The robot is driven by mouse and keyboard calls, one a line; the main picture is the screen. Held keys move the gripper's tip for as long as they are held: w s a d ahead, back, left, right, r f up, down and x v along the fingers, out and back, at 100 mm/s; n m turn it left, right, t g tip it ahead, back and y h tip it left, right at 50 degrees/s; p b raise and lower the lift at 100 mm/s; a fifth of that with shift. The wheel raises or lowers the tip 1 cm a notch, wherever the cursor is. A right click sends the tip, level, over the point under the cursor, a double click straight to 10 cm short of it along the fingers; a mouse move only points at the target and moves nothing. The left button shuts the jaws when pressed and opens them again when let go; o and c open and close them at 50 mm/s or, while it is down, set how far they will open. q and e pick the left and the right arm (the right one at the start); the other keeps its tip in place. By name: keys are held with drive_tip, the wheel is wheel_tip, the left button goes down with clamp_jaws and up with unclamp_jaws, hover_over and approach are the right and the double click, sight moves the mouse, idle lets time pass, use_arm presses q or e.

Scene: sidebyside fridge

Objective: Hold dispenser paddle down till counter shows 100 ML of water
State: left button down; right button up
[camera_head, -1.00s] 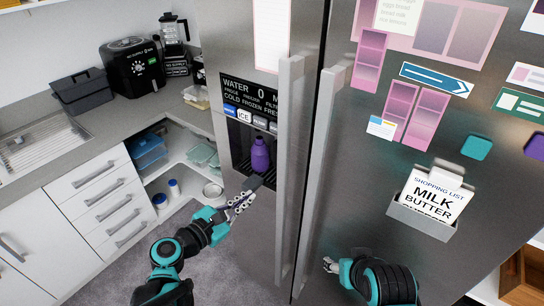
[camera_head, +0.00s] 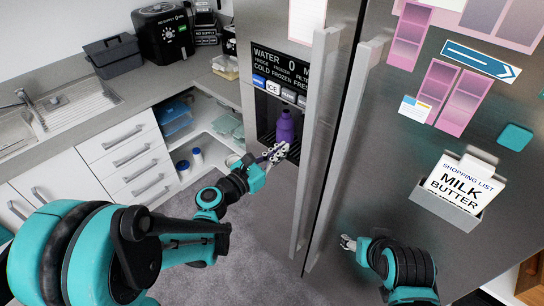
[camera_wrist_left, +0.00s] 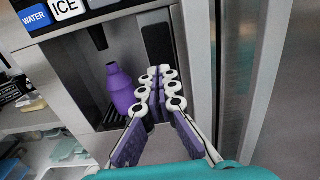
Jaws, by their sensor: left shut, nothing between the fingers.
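The water dispenser's display (camera_head: 280,66) on the fridge reads "WATER 0 M", with the rest cut off by a door handle. A purple bottle (camera_head: 285,126) stands upright in the recess below; it also shows in the left wrist view (camera_wrist_left: 122,90). A dark upright panel (camera_wrist_left: 158,42), possibly the paddle, is at the recess's back, right of the bottle. My left gripper (camera_head: 277,152) is shut and empty at the recess opening. In the left wrist view its fingertips (camera_wrist_left: 160,74) overlap the panel's lower end; contact is unclear. My right gripper (camera_head: 347,243) is low before the right door.
Two long vertical door handles (camera_head: 318,140) stand out just right of the dispenser. WATER and ICE buttons (camera_head: 273,88) sit under the display. Counter, drawers and an open shelf (camera_head: 215,140) lie to the left. A shopping-list holder (camera_head: 445,205) is on the right door.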

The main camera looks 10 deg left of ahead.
sight(301, 133)
use_arm(q)
drive_tip(key=x, duration=0.8)
drive_tip(key=shift+b, duration=0.35)
drive_tip(key=shift+x, duration=0.85)
drive_tip(key=shift+a+r, duration=0.1)
drive_tip(key=shift+r, duration=0.05)
idle(0.9)
